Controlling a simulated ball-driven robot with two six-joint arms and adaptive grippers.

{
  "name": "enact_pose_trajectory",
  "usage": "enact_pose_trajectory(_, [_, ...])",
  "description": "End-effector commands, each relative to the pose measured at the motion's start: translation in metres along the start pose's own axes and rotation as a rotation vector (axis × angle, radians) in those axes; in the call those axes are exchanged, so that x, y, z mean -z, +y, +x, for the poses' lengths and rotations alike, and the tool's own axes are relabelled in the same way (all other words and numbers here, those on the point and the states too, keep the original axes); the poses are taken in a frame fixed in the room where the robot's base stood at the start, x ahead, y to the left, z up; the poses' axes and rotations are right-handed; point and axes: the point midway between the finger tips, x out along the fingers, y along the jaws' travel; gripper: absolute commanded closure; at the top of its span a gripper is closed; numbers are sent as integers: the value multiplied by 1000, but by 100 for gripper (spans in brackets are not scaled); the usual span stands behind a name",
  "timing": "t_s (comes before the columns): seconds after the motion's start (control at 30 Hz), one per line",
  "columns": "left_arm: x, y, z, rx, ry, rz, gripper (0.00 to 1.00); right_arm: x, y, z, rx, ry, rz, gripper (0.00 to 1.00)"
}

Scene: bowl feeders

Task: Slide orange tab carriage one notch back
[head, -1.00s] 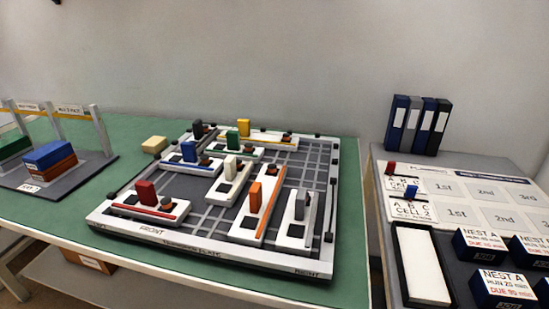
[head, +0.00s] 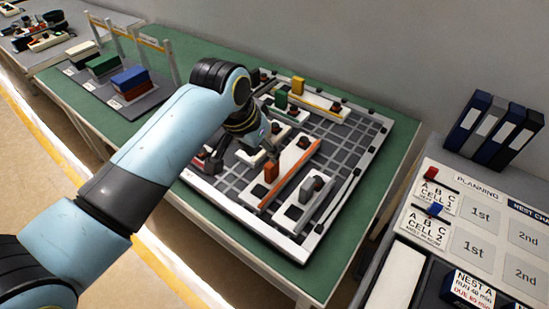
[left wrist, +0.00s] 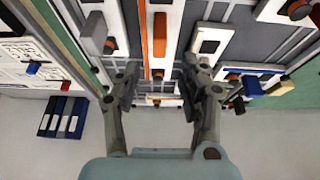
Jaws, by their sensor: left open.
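The orange tab (head: 271,171) stands upright on a long white carriage with an orange stripe (head: 297,160), on the gridded board (head: 229,200). In the left wrist view the orange tab (left wrist: 160,35) is at the top, with its white carriage running down between the finger lines. My left gripper (head: 272,143) is over the board, behind the tab in the head view and partly hidden by its own wrist. In the left wrist view the left gripper (left wrist: 160,78) is open, its fingers apart and nothing held between them. My right gripper is not in view.
A white carriage with a grey tab (head: 306,189) lies right beside the orange one. Green (head: 281,99) and yellow (head: 297,85) tabs stand further back. A planning desk (head: 440,235) is at right.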

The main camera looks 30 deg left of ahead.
Motion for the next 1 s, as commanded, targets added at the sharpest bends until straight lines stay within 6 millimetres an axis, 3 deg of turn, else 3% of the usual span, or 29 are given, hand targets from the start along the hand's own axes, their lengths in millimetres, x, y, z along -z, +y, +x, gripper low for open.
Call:
enact_pose_trajectory(0.2, [1, 0, 45, 0, 0, -1, 58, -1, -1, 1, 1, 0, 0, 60])
enact_pose_trajectory(0.4, [0, 0, 72, 0, 0, 0, 58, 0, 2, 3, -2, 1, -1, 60])
enact_pose_trajectory(0.77, [0, 0, 80, 1, 2, 0, 58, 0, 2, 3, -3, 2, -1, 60])
enact_pose_trajectory(1.0, [0, 0, 80, 1, 2, 0, 85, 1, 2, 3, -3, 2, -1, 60])
